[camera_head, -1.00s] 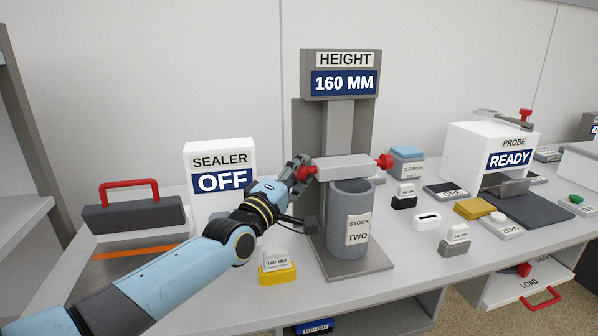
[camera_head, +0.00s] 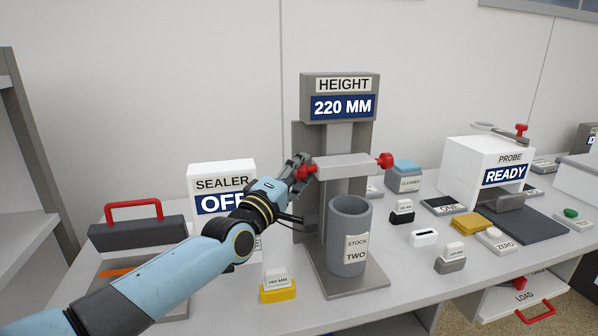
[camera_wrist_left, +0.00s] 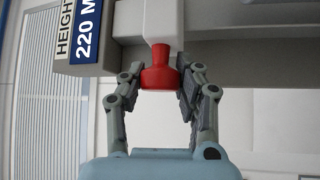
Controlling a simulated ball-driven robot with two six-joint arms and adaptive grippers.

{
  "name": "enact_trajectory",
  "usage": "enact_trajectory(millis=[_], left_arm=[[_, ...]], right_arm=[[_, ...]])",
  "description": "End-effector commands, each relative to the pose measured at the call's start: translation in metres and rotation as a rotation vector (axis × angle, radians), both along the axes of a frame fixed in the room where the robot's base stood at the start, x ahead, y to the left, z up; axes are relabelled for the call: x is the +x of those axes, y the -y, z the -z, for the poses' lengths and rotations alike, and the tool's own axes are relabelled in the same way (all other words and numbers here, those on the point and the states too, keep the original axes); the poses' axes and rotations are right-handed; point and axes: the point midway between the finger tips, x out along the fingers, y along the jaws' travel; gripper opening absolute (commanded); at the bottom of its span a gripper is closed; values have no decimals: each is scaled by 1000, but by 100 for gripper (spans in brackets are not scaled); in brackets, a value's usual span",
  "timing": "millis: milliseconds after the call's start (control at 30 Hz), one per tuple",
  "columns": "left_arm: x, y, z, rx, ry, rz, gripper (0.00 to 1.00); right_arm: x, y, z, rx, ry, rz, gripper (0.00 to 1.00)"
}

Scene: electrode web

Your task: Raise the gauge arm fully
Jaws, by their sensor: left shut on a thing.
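The height gauge has a grey column with a display (camera_head: 342,107) reading 220 MM. Its light grey gauge arm (camera_head: 345,167) lies level across the column, with a red knob at each end. My left gripper (camera_head: 299,170) is shut on the left red knob, which also shows between the fingers in the left wrist view (camera_wrist_left: 158,70). The right red knob (camera_head: 386,160) is free. A grey cup labelled STOCK TWO (camera_head: 349,215) stands on the gauge base, with its open rim clear below the arm. My right gripper is not in view.
The white SEALER box (camera_head: 222,175), reading OFF, stands behind my left arm. A yellow block with a 160 MM tag (camera_head: 278,292) sits in front of the gauge. The PROBE box (camera_head: 487,170), reading READY, stands at right. Small blocks lie between.

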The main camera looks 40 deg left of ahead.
Motion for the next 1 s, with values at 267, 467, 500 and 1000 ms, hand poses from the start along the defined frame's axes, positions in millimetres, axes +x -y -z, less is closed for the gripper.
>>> enact_trajectory(millis=[267, 467, 500, 1000], left_arm=[[0, 0, 1, 0, -2, 0, 58], [-1, 0, 2, 0, -3, -1, 58], [-2, 0, 2, 0, -3, 0, 58], [-94, 6, 20, 1, -4, 1, 58]], right_arm=[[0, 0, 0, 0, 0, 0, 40], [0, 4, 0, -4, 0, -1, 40], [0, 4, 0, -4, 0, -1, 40], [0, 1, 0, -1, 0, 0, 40]])
